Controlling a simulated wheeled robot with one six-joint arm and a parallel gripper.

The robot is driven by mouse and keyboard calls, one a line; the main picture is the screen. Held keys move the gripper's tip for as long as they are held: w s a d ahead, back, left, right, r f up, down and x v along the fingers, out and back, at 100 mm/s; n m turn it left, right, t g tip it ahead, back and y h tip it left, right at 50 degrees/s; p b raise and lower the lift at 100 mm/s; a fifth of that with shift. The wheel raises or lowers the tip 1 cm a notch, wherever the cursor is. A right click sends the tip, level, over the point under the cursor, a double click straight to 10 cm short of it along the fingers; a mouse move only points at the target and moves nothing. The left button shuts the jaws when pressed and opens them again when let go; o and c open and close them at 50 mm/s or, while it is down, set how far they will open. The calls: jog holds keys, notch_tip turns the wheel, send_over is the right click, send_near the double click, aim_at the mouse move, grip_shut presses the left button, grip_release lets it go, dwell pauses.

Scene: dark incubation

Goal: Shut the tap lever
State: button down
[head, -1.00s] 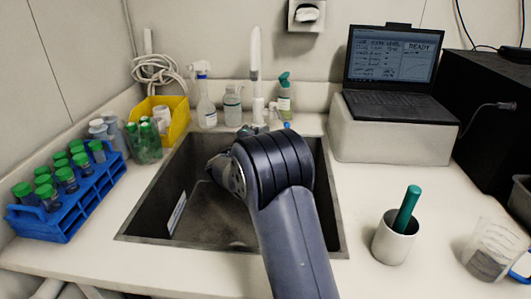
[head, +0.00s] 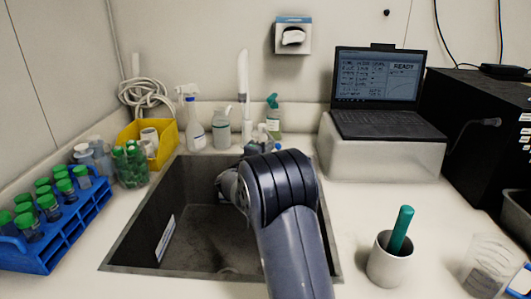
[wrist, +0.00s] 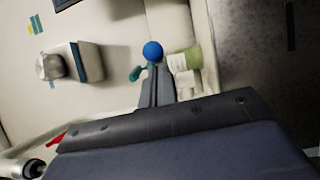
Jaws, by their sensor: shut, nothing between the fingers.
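The tap's tall white spout (head: 243,85) stands at the back edge of the sink in the head view. Its lower body is partly hidden behind my arm. In the wrist view a round blue knob (wrist: 152,51), which looks like the end of the tap lever, shows just past my fingertips. My gripper (wrist: 158,72) is shut and empty, pointing at the knob. I cannot tell whether they touch.
A sink (head: 150,225) lies below my arm. The laptop (head: 380,90) on its white block is to the right. A tissue box (head: 293,37) hangs on the wall.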

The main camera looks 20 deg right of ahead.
jog(key=d+b, duration=0.1)
jog(key=b, duration=0.1)
jog(key=d+b, duration=0.1)
jog(key=shift+s+d+b, duration=0.3)
jog(key=shift+b, duration=0.05)
jog(key=b+v, duration=0.2)
jog(key=v, duration=1.1)
jog(key=shift+a+b, duration=0.3)
jog(key=shift+b, duration=0.1)
jog(key=shift+w+f, duration=0.1)
jog(key=shift+w, duration=0.1)
